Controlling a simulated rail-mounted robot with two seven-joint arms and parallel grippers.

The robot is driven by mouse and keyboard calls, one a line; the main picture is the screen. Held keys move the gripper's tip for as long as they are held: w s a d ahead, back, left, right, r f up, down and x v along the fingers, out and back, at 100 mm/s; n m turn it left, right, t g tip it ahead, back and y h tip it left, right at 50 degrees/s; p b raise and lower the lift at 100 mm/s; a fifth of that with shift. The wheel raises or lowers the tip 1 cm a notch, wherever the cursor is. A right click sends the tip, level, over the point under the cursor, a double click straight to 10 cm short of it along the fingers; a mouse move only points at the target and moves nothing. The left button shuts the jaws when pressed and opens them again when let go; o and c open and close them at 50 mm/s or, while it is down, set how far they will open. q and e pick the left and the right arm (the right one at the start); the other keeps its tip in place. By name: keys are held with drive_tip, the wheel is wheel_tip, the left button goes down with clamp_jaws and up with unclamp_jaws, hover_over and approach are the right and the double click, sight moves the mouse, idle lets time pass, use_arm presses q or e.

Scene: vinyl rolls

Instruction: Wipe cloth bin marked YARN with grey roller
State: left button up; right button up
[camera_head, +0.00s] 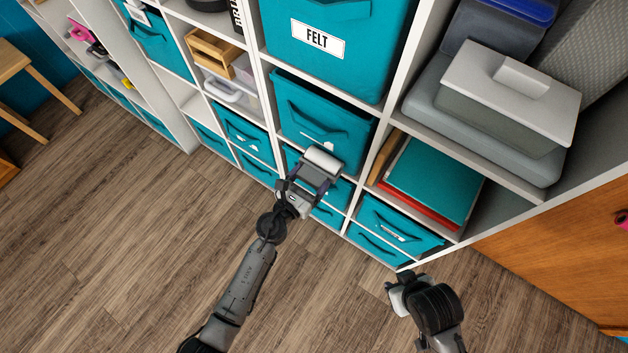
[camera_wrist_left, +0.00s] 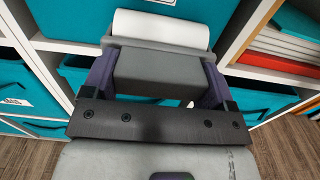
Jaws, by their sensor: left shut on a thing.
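My left gripper (camera_head: 305,185) is shut on the grey roller (camera_head: 322,161), which has a white cylinder at its far end. In the left wrist view the roller's grey body (camera_wrist_left: 155,70) sits between the fingers, with the white cylinder (camera_wrist_left: 160,28) beyond it. The roller is in front of a teal cloth bin (camera_head: 320,105) below the FELT bin; I cannot tell if they touch. That bin's label is mostly hidden by the roller. I cannot read the word YARN on any bin. My right gripper (camera_head: 398,291) is low at the front, its fingers unclear.
The FELT bin (camera_head: 330,40) is above. More teal bins (camera_head: 395,225) fill the lower shelf cubbies. Right of the roller are teal and red folders (camera_head: 435,180) and a grey lidded box (camera_head: 510,95). A wooden stool (camera_head: 35,75) stands far left. The wood floor (camera_head: 130,220) is clear.

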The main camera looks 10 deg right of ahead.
use_arm(q)
drive_tip(key=w+a+b, duration=0.1)
drive_tip(key=w+a, duration=0.2)
idle(0.4)
drive_tip(key=v, duration=0.7)
drive_tip(key=shift+p, duration=0.35)
idle(0.3)
drive_tip(key=shift+s+r, duration=0.1)
idle(0.5)
